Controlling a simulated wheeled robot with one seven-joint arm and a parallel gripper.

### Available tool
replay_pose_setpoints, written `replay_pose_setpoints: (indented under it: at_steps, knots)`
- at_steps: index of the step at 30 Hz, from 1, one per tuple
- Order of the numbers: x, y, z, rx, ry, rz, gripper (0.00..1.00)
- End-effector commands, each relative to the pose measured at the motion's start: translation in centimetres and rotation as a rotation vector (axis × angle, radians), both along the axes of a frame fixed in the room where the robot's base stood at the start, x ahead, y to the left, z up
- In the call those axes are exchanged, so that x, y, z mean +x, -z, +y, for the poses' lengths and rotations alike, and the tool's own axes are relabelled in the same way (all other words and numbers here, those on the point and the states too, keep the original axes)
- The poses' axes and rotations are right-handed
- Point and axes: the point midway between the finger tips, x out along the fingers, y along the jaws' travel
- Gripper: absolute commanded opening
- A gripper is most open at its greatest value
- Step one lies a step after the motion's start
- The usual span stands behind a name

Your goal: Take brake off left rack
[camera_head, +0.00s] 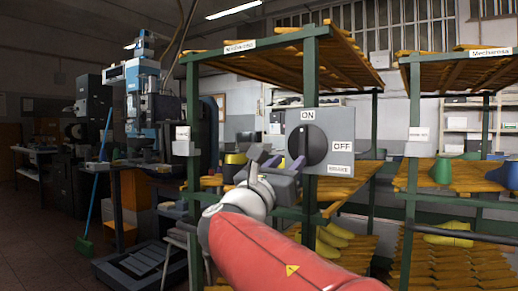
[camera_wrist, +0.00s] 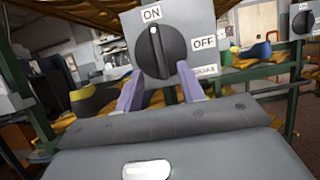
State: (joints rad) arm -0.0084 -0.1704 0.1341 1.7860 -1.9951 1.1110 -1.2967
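The left rack (camera_head: 311,85) has green posts and orange slatted shelves. A grey brake panel (camera_head: 340,116) is on its front post, labelled ON at the top, OFF at the right and BRAKE below. Its round dark knob (camera_head: 307,146) also shows in the wrist view (camera_wrist: 160,50), where its raised grip stands nearly upright toward ON. My gripper (camera_head: 277,160) is in front of the panel, low and left of the knob in the head view. In the wrist view its two purple fingers (camera_wrist: 160,72) are spread apart below the knob, with nothing held. Contact with the knob cannot be told.
A second rack (camera_head: 412,110) stands to the right, and a similar small panel (camera_wrist: 303,20) shows at the right of the wrist view. Yellow shoe lasts (camera_head: 334,236) lie on a lower shelf. A blue machine (camera_head: 142,95) and a broom (camera_head: 100,185) are at the left.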

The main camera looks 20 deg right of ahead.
Motion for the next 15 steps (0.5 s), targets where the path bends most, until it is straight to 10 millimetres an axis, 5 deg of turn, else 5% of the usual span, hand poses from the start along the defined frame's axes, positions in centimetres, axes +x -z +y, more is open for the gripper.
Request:
replay_pose_setpoints:
  at_steps: [15]
  knots:
    - [3.9,-3.1,-4.6,-0.027,0.005,0.005,0.39]
